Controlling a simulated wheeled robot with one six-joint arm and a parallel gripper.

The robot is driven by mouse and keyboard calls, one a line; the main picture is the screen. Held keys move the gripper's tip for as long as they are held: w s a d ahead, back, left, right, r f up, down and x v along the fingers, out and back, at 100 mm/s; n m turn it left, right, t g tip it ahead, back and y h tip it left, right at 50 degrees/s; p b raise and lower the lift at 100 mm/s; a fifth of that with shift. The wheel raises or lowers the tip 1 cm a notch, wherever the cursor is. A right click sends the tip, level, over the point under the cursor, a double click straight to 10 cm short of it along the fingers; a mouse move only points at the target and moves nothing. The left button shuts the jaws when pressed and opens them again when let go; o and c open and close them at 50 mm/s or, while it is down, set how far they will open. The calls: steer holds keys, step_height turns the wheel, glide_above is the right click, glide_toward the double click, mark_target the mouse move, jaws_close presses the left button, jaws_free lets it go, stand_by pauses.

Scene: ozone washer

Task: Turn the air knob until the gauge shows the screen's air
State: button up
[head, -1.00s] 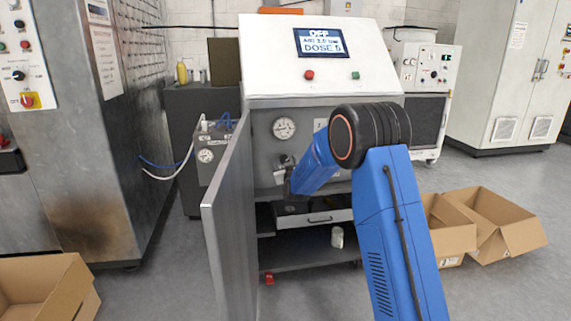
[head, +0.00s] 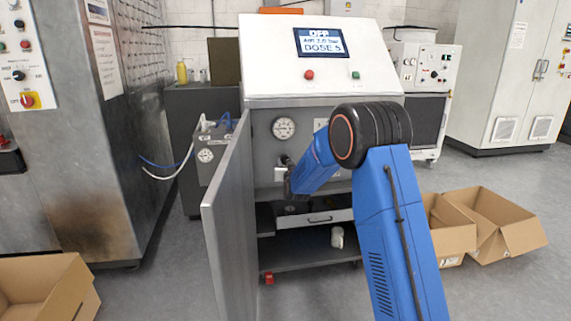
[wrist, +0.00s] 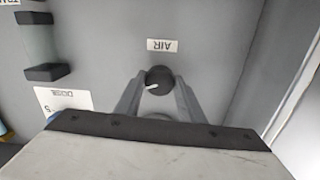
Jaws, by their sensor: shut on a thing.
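The black air knob (wrist: 159,80) with a white pointer mark sits on the grey panel beside its "AIR" label (wrist: 162,45), which appears upside down in the wrist view. The fingers of my gripper (wrist: 158,97) are shut on the knob, one on each side. The pointer slants toward the lower left in that view. In the head view the gauge (head: 284,128) is a round white dial above my gripper (head: 287,180); its needle is too small to read surely. The screen (head: 320,42) shows "OFF", an air line that looks like 2.0 bar, and "DOSE 5".
The open cabinet door (head: 230,220) stands just left of my gripper. A red button (head: 309,75) and a green button (head: 355,75) are below the screen. A drawer (head: 318,219) and a white cup (head: 337,237) are below. Cardboard boxes (head: 500,222) lie at the right.

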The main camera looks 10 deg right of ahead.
steer(key=m, duration=1.2)
steer(key=shift+y, duration=0.3)
steer(key=shift+m, duration=0.3)
steer(key=o, duration=1)
steer(key=shift+d, duration=0.1)
steer(key=shift+o, duration=0.2)
steer(key=s, duration=1.7)
steer(key=shift+s+r, duration=0.2)
steer(key=shift+r, duration=0.1)
